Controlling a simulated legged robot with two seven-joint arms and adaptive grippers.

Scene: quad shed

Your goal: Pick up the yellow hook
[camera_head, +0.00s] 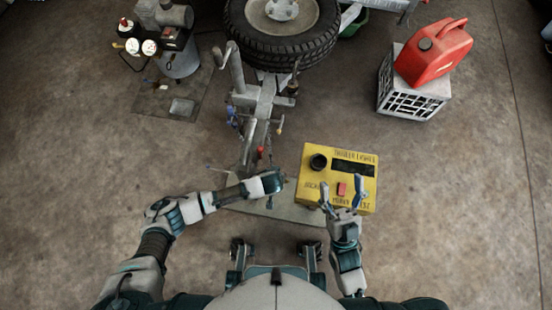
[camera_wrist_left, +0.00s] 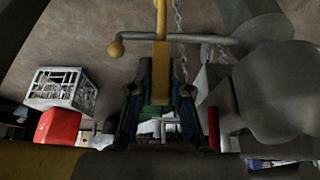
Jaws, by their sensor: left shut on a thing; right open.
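The yellow hook (camera_wrist_left: 161,62) shows in the left wrist view as an upright yellow bar between my left fingers, with its upper end running out of the top of the picture. My left gripper (camera_wrist_left: 161,98) is shut on it; the gripped part is partly hidden by the fingers. In the head view my left gripper (camera_head: 277,182) is near the low end of the trailer tongue, left of the yellow box, and I cannot make out the hook there. My right gripper (camera_head: 342,190) is open and empty over the front of the yellow box, around its red button in the picture.
The yellow box (camera_head: 312,188) stands right of my left gripper. The trailer tongue (camera_head: 259,108) leads back to a tire (camera_head: 285,45). Chains (camera_wrist_left: 180,22) hang beside the hook. A red fuel can (camera_head: 432,55) sits on a crate (camera_head: 412,104). A compressor (camera_head: 180,62) stands back left.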

